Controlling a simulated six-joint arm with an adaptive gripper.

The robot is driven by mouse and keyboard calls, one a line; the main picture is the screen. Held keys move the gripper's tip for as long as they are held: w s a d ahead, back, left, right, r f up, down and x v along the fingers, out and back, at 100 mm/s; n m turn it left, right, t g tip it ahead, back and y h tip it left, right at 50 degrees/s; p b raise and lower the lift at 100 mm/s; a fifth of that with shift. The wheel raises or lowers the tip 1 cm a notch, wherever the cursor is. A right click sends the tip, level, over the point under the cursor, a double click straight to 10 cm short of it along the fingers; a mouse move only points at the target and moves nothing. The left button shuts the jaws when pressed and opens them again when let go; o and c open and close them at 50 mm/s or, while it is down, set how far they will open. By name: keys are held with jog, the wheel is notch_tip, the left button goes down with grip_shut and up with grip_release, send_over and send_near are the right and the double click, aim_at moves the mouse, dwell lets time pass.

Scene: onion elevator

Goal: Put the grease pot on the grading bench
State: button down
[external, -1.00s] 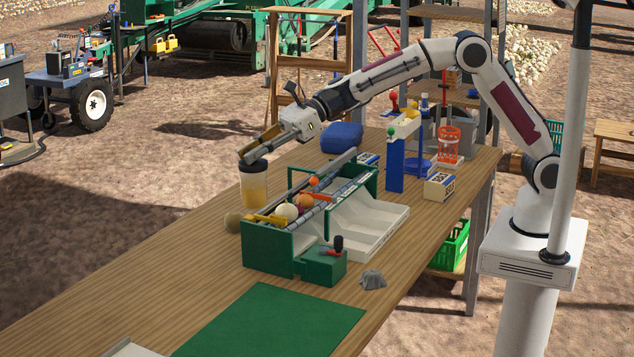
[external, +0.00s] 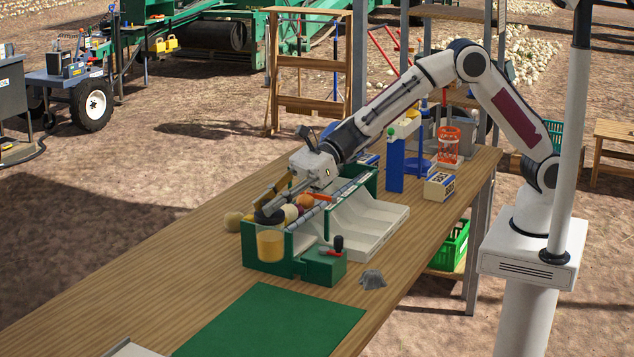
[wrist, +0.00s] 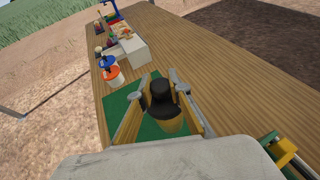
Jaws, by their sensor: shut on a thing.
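The grease pot (external: 270,246) is a clear tub of yellow grease with a dark lid. My gripper (external: 268,214) is shut on it near the lid and holds it roughly upright. In the external view the pot overlaps the front of the green grading unit. In the wrist view the black lid (wrist: 160,98) sits between the two fingers, with the green mat (wrist: 148,130) behind it. The wooden bench (external: 150,290) runs beneath. I cannot tell the exact gap between pot and bench.
The green and white grading unit (external: 378,226) holds onions and a small green box (external: 320,268) with a lever. A grey lump (external: 372,279) lies beside it. The green mat (external: 270,322) is bare. In the wrist view, an orange-rimmed tub (wrist: 114,75) stands beyond the mat.

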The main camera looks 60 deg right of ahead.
aim_at(271, 254)
jog(key=shift+f, duration=1.45)
jog(key=shift+f, duration=3.1)
jog(key=shift+f, duration=2.05)
jog(key=c, duration=1.9)
grip_release()
